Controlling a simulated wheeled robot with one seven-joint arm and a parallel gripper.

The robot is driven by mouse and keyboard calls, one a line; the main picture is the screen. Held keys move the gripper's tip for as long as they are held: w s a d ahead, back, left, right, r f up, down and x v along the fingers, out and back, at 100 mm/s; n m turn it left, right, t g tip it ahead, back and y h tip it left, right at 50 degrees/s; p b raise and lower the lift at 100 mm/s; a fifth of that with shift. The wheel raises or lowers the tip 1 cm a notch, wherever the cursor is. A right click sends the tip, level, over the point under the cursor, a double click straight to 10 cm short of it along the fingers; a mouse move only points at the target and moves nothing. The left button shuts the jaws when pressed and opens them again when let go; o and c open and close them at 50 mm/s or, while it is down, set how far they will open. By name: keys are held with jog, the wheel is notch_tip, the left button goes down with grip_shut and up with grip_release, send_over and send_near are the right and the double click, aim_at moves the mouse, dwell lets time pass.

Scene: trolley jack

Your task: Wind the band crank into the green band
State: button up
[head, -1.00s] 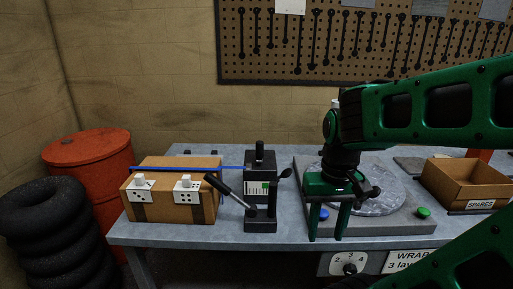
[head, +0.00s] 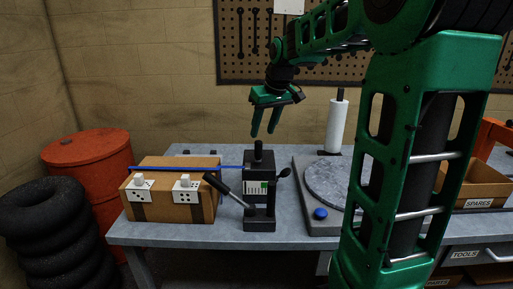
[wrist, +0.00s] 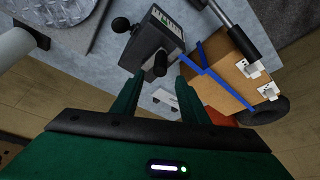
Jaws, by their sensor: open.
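The black banding tool (head: 260,213) stands on the bench beside the cardboard box. Its crank (head: 284,173), with a dark ball knob, sticks out on the right; it also shows in the wrist view (wrist: 121,25). The white gauge (head: 254,188) on its front has a green band (head: 264,187) toward its right side; the pointer is too small to read. A black post (head: 258,149) stands on top, and a lever (head: 228,190) leans left. My gripper (head: 264,132) is open and empty above the tool. In the wrist view the fingertips (wrist: 155,84) lie either side of the post (wrist: 160,62).
A blue strap (head: 188,168) runs over the cardboard box (head: 170,207). A round turntable (head: 335,182) with a blue button (head: 320,213) and a white roll (head: 337,126) are right of the tool. My arm hides part of the bench and the spares tray (head: 470,184).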

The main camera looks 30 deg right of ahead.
aim_at(259, 142)
jog(key=x, duration=0.8)
jog(key=shift+f, duration=0.25)
grip_shut()
